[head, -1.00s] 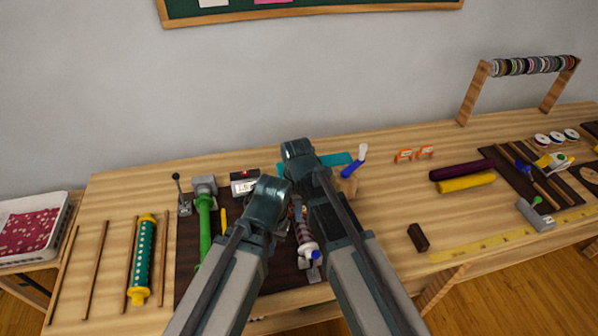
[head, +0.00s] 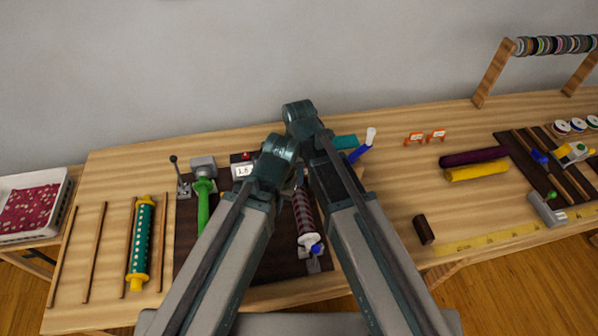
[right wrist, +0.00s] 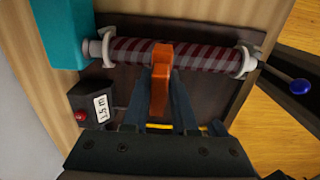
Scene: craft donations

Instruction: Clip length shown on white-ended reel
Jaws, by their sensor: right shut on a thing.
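The white-ended reel (right wrist: 180,57), wound with maroon and grey striped ribbon, lies over the dark mat in the right wrist view. It is partly hidden by my arms in the head view (head: 304,212). My right gripper (right wrist: 160,92) is shut on an orange clip (right wrist: 161,75), whose far end overlaps the middle of the ribbon; I cannot tell whether it grips the ribbon. A small display (right wrist: 101,107) with a red button appears to read 1.5, digits small; it also shows in the head view (head: 242,171). My left gripper is hidden in the head view.
A blue-knobbed crank (right wrist: 299,85) sticks out from one reel end. A teal block (right wrist: 62,32) stands beside the other end. A green shaft (head: 203,205) and a teal-and-yellow reel (head: 141,243) lie left. Two orange pieces (head: 425,137) stand right on fairly open tabletop.

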